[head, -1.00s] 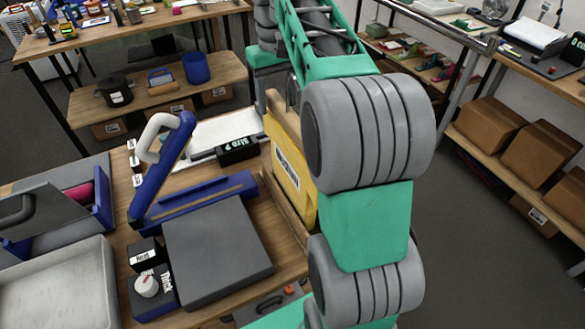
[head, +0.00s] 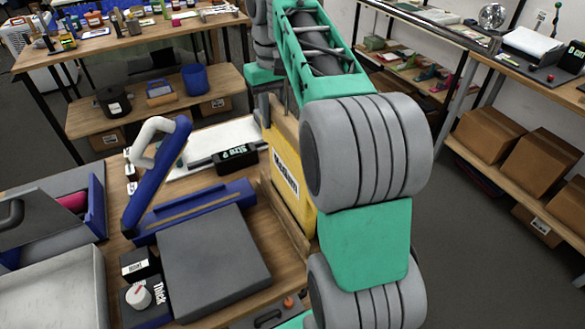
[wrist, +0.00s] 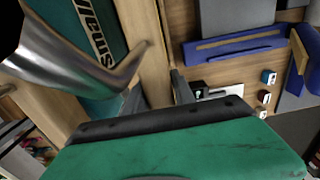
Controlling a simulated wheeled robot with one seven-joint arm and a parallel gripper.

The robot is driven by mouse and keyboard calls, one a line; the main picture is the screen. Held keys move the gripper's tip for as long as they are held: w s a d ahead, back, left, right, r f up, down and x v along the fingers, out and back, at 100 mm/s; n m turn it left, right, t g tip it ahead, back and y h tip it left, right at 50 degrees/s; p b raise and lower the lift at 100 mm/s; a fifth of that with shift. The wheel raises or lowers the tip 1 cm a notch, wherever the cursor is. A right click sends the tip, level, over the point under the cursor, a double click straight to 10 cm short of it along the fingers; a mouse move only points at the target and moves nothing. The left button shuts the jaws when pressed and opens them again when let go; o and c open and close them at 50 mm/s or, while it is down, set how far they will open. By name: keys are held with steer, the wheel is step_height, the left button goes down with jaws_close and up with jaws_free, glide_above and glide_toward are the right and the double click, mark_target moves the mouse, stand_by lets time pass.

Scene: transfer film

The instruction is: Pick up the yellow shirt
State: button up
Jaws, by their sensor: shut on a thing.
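No loose yellow shirt shows in either view. A yellow panel (head: 285,167) with a dark-lettered label stands upright in a wooden holder (head: 290,215) in the middle of the head view. My gripper (head: 276,104) is at the far top end of this holder, partly hidden behind my arm. In the wrist view, my gripper (wrist: 157,92) has its grey fingers on either side of a wooden board (wrist: 147,40) and appears shut on it. A dark green panel marked "Small" (wrist: 88,30) stands left of the board in that view.
A blue and grey press (head: 205,255) stands on the table left of the holder. Cardboard boxes (head: 535,155) fill a shelf at right.

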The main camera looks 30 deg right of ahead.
jaws_close()
stand_by(0.5)
step_height(320, 180, up, 9)
steer(key=p, duration=0.8)
steer(key=shift+p, duration=0.35)
steer(key=shift+r, duration=0.5)
